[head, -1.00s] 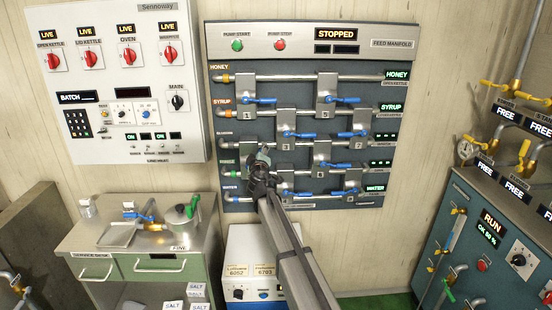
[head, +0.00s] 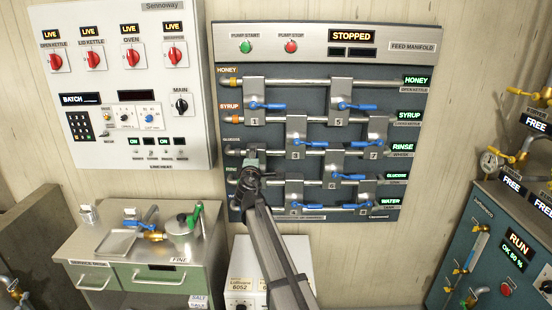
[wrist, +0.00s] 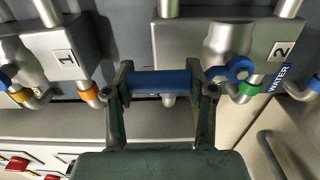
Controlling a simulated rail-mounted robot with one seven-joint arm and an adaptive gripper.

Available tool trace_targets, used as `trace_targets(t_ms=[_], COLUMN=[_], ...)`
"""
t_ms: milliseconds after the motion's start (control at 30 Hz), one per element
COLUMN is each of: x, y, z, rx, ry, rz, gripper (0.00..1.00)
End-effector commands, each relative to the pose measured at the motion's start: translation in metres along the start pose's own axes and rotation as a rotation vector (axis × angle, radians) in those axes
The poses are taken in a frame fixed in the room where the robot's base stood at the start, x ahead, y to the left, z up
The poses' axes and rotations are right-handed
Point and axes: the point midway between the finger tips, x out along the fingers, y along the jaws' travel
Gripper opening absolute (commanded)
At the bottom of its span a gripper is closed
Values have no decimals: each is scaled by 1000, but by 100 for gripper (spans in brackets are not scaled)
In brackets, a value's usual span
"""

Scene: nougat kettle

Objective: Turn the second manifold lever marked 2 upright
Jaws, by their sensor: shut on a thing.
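The manifold block marked 2 (wrist: 282,50) is at the right in the wrist view. Its blue lever (wrist: 160,82) lies between the fingers of my gripper (wrist: 160,95), which is shut on it. The lever runs from its blue pivot (wrist: 237,68) toward the block marked 1 (wrist: 64,58); that block is higher on the panel in the head view, so the lever looks near upright. Its exact angle is unclear. In the head view my gripper (head: 252,170) hides lever 2 at the panel's left side.
Other blue levers, such as lever 1 (head: 268,106) and lever 5 (head: 357,106), lie roughly level on the feed manifold (head: 345,62). Pipes and grey blocks crowd around my gripper. A service desk (head: 100,250) stands at lower left, a control panel (head: 175,75) above it.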

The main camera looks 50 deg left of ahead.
Motion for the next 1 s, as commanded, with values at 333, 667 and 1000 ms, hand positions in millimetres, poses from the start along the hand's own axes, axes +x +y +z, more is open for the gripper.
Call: trace_targets(t_ms=[333,667,1000], x=[0,-1,-6], y=[3,2,1], z=[-12,-12,-11], rx=[-24,-21,-19], ry=[10,10,9], rz=[3,3,1], gripper=[0,81,81])
